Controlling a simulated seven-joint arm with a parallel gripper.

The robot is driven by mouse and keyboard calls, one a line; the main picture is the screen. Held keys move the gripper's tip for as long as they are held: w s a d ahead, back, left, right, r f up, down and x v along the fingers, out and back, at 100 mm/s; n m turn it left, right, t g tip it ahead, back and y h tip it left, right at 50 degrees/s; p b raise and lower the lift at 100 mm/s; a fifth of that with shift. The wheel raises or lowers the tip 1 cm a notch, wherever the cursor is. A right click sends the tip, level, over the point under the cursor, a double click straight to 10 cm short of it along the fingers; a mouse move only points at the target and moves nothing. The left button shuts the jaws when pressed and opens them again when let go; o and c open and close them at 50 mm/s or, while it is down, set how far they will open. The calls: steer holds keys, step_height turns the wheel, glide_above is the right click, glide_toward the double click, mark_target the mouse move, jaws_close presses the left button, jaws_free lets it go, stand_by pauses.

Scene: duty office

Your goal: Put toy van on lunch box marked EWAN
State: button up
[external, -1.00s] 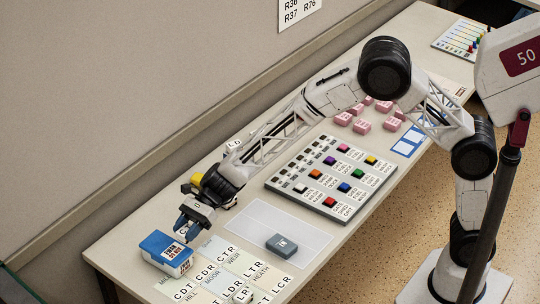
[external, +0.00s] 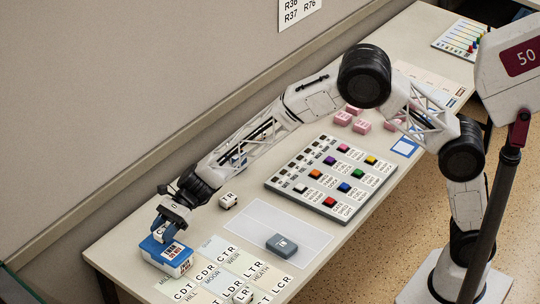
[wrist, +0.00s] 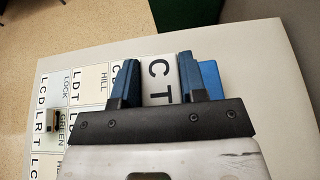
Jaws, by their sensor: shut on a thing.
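My gripper (external: 164,232) is shut on a small white block-like thing (external: 161,231) just above the blue lid of the lunch box (external: 176,262) at the table's left end. I cannot tell whether the two touch. The lid's label is too small to read. Some blue, probably the lid, shows beside the right finger.
Another small white toy (external: 228,200) stands behind the pale mat (external: 250,220). A grey-blue box (external: 282,243) sits on the mat. Lettered cards (external: 240,265) lie right of the lunch box. A button panel (external: 335,180) and pink blocks (external: 362,126) stand farther right.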

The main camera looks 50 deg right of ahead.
steer(key=shift+f, duration=1.7)
steer(key=shift+f, duration=0.1)
steer(key=o, duration=0.9)
steer(key=v, duration=1.2)
